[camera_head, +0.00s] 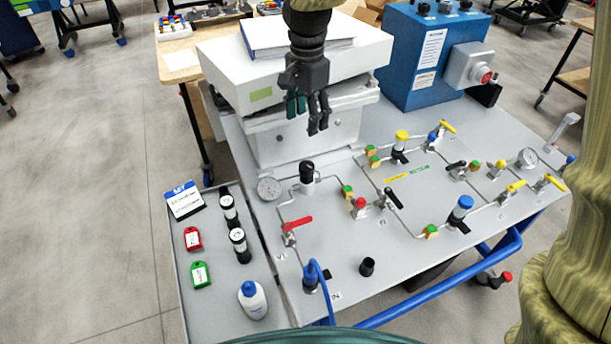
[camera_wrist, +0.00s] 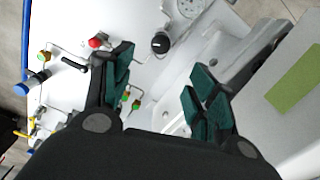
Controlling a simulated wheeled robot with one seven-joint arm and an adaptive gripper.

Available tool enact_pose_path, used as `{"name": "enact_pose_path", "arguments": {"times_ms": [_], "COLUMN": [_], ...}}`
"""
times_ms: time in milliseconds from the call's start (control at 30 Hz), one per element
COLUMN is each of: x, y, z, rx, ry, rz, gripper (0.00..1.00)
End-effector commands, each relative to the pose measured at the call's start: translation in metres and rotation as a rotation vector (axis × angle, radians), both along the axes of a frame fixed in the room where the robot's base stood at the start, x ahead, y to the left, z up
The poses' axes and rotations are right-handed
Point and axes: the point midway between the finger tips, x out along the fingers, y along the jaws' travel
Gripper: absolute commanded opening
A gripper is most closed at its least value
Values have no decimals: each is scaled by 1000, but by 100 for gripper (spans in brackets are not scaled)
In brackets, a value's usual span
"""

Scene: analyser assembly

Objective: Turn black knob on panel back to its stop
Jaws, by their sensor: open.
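The black knob (camera_head: 307,171) stands upright on the grey panel (camera_head: 330,245), near its back left, beside a round gauge (camera_head: 269,188). In the wrist view the knob (camera_wrist: 160,42) shows as a dark round cap with a white mark, beyond the fingertips and near the top. My gripper (camera_head: 307,113) hangs fingers-down above and behind the knob, in front of the white box. Its fingers with green pads are spread apart and empty in the wrist view (camera_wrist: 160,88). The gripper does not touch the knob.
The white box (camera_head: 300,143) stands close behind the knob. A red-handled valve (camera_head: 297,224) and a black-handled valve (camera_head: 391,199) are in front and to the right. A blue cabinet (camera_head: 425,65) stands at the back right. The panel's front middle is mostly bare.

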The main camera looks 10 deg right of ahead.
Motion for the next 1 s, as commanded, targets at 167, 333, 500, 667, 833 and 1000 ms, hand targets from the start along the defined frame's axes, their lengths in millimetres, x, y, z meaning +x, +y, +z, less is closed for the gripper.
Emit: {"name": "enact_pose_path", "arguments": {"times_ms": [167,333,500,667,833,1000], "x": [0,0,0,0,0,0], "y": [1,1,1,1,1,1], "z": [-37,-48,-54,-69,-97,-124], "rx": [0,0,0,0,0,0], "ry": [0,0,0,2,4,3], "rz": [1,2,2,1,2,1], "gripper": [58,58,58,58,58,58]}}
